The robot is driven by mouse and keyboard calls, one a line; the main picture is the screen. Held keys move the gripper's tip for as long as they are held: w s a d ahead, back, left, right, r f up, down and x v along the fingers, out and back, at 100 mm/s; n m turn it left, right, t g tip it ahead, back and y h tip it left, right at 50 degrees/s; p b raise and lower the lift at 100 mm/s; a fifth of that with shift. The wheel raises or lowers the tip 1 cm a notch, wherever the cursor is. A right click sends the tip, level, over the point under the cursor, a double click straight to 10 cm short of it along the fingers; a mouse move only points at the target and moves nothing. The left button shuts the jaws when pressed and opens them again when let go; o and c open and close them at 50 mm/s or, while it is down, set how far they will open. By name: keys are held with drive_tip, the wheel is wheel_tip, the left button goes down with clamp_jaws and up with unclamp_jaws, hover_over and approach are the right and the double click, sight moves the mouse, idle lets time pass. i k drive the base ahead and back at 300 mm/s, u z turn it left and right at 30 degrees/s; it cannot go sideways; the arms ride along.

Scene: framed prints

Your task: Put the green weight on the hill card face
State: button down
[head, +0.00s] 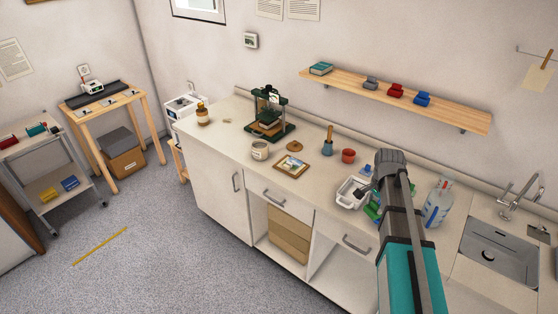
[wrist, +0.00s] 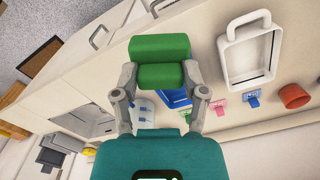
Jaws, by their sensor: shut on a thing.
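The green weight (wrist: 160,47) is a stepped green block, held between the two grey fingers of my gripper (wrist: 160,78) in the wrist view. My gripper is shut on it, over the counter. In the head view my arm hides most of the gripper, and a bit of green shows just left of the arm. A framed print (head: 291,166) lies flat on the counter, left of the arm and apart from the gripper. Its picture is too small to tell whether it is the hill card. No hill picture can be made out in the wrist view.
A white tray (head: 352,192) stands beside the arm; it also shows in the wrist view (wrist: 229,52). A red cup (head: 348,156), a pestle-like tool in a blue holder (head: 327,147), a jar (head: 260,150) and a dark green press (head: 268,115) stand nearby.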

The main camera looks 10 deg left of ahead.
sight(294, 162)
drive_tip(key=u, duration=0.35)
drive_tip(key=i, duration=1.25)
drive_tip(key=u, duration=0.2)
drive_tip(key=k, duration=0.9)
drive_tip(key=u, duration=0.15)
drive_tip(key=i, duration=0.95)
drive_tip(key=z, duration=0.05)
